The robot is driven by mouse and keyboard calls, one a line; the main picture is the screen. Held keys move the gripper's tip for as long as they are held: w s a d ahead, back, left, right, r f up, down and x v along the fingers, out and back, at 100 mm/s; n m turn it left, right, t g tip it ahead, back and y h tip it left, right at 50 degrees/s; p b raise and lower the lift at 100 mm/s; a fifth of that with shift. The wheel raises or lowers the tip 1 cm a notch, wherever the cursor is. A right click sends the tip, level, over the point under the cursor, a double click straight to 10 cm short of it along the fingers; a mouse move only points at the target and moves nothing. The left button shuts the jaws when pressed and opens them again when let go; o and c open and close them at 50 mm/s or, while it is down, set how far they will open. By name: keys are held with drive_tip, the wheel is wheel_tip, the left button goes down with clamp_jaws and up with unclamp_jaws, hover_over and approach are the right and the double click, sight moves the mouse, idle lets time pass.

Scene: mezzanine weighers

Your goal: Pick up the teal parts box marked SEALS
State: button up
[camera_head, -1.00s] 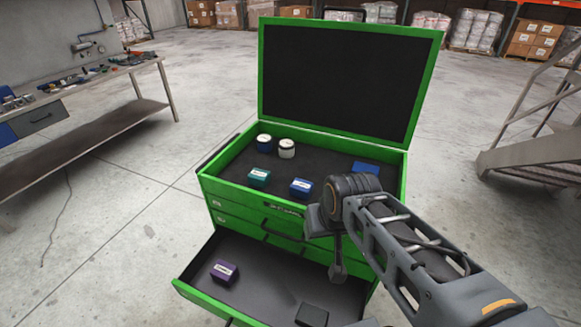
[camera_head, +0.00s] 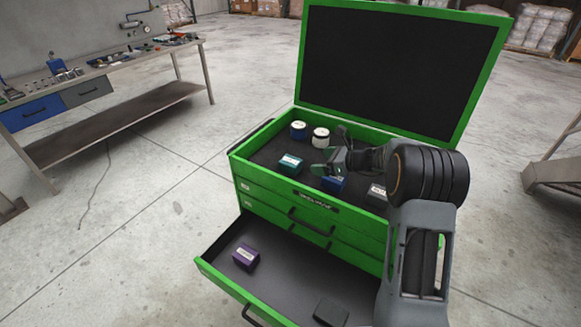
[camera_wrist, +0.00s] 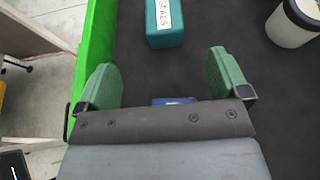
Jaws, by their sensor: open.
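The teal parts box (camera_head: 290,163) sits in the top tray of the green tool chest (camera_head: 275,197). My gripper (camera_head: 328,151) is over the top tray, just right of the teal box in the head view. In the wrist view my gripper (camera_wrist: 168,68) has its two green fingers wide apart with nothing between the tips. The teal box is apart from both fingers.
A blue box (camera_head: 334,184) lies under my gripper. The open lower drawer (camera_head: 290,274) holds a purple box (camera_head: 246,257) and a dark box (camera_head: 331,312). The raised lid (camera_head: 395,70) stands behind.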

drive_tip(key=p, duration=0.1)
approach(289, 160)
drive_tip(key=x, duration=0.3)
drive_tip(key=shift+w+f, duration=0.1)
drive_tip(key=shift+f, duration=0.1)
drive_tip(key=shift+p+x, duration=1.05)
drive_tip(key=shift+x, duration=1.9)
drive_tip(key=shift+r, duration=0.1)
drive_tip(key=c, duration=1.1)
